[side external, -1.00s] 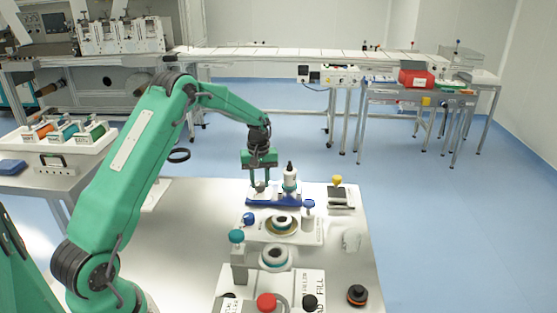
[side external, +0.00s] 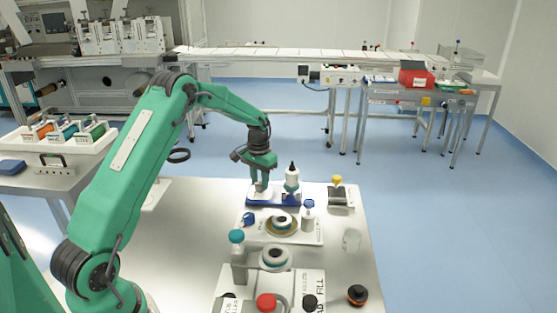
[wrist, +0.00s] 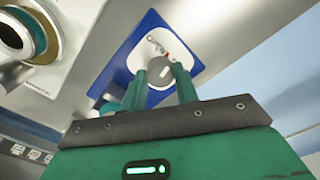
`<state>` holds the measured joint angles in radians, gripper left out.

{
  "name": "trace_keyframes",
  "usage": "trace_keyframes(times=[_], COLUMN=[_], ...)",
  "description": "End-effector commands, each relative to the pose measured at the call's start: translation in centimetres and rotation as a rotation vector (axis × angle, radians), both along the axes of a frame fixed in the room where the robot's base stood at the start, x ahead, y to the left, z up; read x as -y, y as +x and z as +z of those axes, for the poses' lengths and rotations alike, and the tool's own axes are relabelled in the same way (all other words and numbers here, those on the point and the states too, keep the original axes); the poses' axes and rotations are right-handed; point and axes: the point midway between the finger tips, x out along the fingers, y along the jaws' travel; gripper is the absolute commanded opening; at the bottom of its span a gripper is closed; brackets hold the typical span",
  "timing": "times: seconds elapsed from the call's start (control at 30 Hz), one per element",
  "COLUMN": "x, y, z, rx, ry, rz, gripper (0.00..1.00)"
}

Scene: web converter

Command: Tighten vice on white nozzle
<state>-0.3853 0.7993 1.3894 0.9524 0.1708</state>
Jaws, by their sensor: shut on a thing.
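A blue vice base (side external: 273,201) lies at the far edge of the steel table. A white bottle-shaped nozzle (side external: 291,179) with a black tip stands upright at its right end. My gripper (side external: 262,191) points down at the left part of the base. In the wrist view, the blue base (wrist: 106,78) carries a white plate and a round grey knob (wrist: 184,82) with a white mark. My gripper's two green fingers (wrist: 160,74) are shut on the grey knob, one at each side. The nozzle cannot be made out in the wrist view, and the vice's jaws are not clear.
A white plate with a dark-centred ring (side external: 282,222) and a blue knob (side external: 308,206) stands nearer.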

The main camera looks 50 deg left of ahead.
Motion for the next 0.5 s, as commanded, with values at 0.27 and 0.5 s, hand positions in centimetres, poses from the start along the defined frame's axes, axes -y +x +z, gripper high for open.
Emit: trace_keyframes(times=[0.27, 0.5], x=[-0.04, -0.06], y=[-0.07, -0.07], z=[0.07, 0.08], rx=[-0.002, -0.002], ry=[-0.001, -0.001], rz=[-0.242, -0.383], gripper=[0.07, 0.07])
